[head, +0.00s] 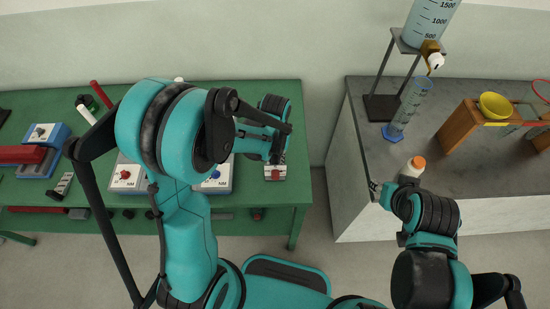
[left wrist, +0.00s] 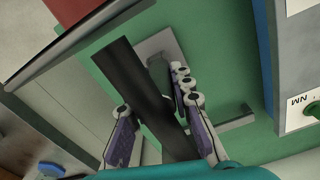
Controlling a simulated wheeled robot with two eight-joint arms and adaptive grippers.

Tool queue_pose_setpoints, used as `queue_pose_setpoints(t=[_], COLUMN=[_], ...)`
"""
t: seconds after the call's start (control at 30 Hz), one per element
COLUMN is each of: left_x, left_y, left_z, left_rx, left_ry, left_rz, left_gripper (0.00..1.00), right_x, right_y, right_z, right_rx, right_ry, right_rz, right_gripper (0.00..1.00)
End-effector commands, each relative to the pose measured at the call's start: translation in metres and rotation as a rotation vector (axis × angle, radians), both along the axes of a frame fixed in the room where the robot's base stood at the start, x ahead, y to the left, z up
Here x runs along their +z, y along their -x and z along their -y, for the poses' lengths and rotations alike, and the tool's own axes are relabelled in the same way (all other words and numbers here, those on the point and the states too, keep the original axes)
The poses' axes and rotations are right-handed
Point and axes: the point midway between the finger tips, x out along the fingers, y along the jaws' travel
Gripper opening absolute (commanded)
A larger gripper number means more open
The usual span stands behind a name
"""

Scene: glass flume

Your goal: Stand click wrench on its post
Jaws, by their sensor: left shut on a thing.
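In the left wrist view my left gripper (left wrist: 155,100) is shut on a long black bar, which I take to be the click wrench (left wrist: 138,78). The bar slants up and left past the fingers. A grey plate with a short dark post (left wrist: 158,46) shows beside the bar; I cannot tell whether they touch. In the head view my left gripper (head: 278,150) is over the right end of the green bench, and my arm hides most of the wrench. My right gripper (head: 384,188) is at the grey counter's front left corner; its finger opening is unclear.
The green bench (head: 300,105) carries blue-and-grey boxes with knobs (head: 125,178) at left and middle. On the grey counter (head: 360,100) stand an orange-capped bottle (head: 414,167), close to my right gripper, a measuring cylinder (head: 410,103) and a wooden stand (head: 458,125). A floor gap separates bench and counter.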

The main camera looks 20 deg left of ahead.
Motion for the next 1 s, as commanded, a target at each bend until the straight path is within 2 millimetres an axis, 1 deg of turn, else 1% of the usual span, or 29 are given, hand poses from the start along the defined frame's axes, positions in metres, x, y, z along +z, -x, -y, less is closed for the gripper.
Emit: queue_pose_setpoints(t=[0.5,0.83,0.87,0.9,0.93,0.97,1.0], left_x=[-0.0103,-0.0109,-0.0109,-0.0109,-0.0109,-0.0109,-0.0109], left_y=[0.0,-0.0001,-0.0001,-0.0001,-0.0001,-0.0001,0.0], left_z=[0.0,0.0,0.0,0.0,0.0,0.0,0.0], left_rx=[0.0,0.0,0.0,0.0,0.0,0.0,0.0], left_ry=[0.0,0.0,0.0,0.0,0.0,0.0,0.0], left_rz=[0.0,0.0,0.0,0.0,0.0,0.0,0.0], left_gripper=[0.0,0.0,0.24,0.35,0.43,0.46,0.46], right_x=[-0.0097,-0.0102,-0.0102,-0.0102,-0.0102,-0.0102,-0.0102], right_y=[0.0,0.0,0.0,0.0,0.0,0.0,0.0001], right_z=[0.0,0.0,0.0,0.0,0.0,0.0,0.0], right_rx=[0.0,0.0,0.0,0.0,0.0,0.0,0.0], right_ry=[0.0,0.0,0.0,0.0,0.0,0.0,0.0], right_rz=[0.0,0.0,0.0,0.0,0.0,0.0,0.0], right_gripper=[0.4,0.4,0.4,0.4,0.4,0.4,0.4])
